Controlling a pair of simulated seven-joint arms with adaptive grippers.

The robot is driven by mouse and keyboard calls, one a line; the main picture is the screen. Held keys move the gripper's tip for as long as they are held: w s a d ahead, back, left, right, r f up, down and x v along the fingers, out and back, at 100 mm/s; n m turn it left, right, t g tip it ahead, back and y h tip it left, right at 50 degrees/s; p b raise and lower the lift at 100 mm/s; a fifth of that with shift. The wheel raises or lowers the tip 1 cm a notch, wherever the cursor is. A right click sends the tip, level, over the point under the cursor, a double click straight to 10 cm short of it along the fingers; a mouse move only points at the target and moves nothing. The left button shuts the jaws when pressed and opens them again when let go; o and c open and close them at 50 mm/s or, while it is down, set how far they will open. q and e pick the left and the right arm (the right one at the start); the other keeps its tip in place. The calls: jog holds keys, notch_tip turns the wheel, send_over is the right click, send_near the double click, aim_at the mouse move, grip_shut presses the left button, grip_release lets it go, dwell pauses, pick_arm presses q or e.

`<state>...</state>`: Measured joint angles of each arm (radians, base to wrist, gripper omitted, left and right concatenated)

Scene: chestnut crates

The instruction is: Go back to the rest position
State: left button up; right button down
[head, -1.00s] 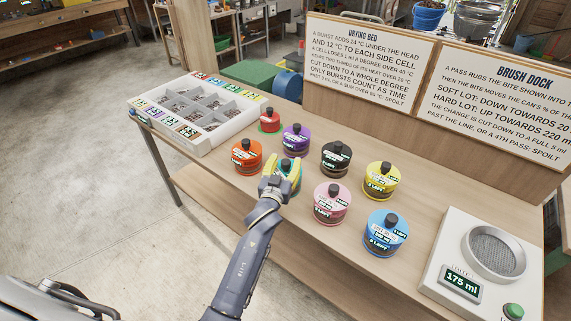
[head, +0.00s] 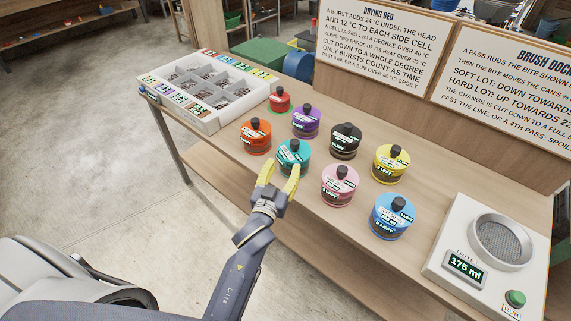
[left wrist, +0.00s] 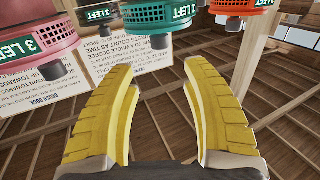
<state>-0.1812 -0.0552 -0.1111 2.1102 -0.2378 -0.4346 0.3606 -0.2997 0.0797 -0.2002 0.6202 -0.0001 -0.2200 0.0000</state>
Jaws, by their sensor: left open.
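My left gripper (head: 278,182) has yellow fingers and is open and empty. In the head view it is just in front of the teal can (head: 293,156), near the bench's front edge. The can stands upright among other coloured cans and is apart from the palm; whether a fingertip touches it I cannot tell. In the left wrist view the scene is upside down: the open fingers (left wrist: 160,68) have nothing between them, and part of the teal can (left wrist: 205,9) shows at the top. My right gripper is not in view.
Orange (head: 254,137), pink (head: 339,186), blue (head: 392,216), yellow (head: 391,165), black (head: 345,142) and purple (head: 305,121) cans stand around it. A small red can (head: 279,99) is near a white compartment tray (head: 212,123). The 175 ml device (head: 485,250) is right. Open floor lies in front.

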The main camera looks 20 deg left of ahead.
pick_arm(q)
jog(key=shift+s, duration=0.1)
dwell(0.4)
jog(key=s+a+f+m+g+y, duration=0.15)
jog(key=s+a+f+g, duration=0.25)
jog(key=s, duration=0.5)
jog(key=s+a+f+m+g+y, duration=0.1)
jog(key=s+a+f+m+g, duration=0.25)
jog(key=s, duration=0.55)
jog(key=s+a+f+m+g+y, duration=0.25)
jog(key=s+a+f, duration=0.25)
jog(key=s, duration=0.3)
jog(key=s+d+f+g+h, duration=0.2)
jog(key=d+f, duration=0.1)
jog(key=f, duration=1.4)
jog(key=s+d+f+g+h, duration=0.2)
jog(key=d+f, duration=0.1)
jog(key=f, duration=1.3)
jog(key=s+f+n+g+h, duration=0.1)
jog(key=s+f+n+g, duration=0.1)
jog(key=s+f, duration=1.6)
jog(key=shift+s+f+n+g, duration=0.3)
jog(key=shift+s+f+n, duration=0.1)
jog(key=shift+s+n, duration=0.45)
jog(key=shift+s, duration=0.1)
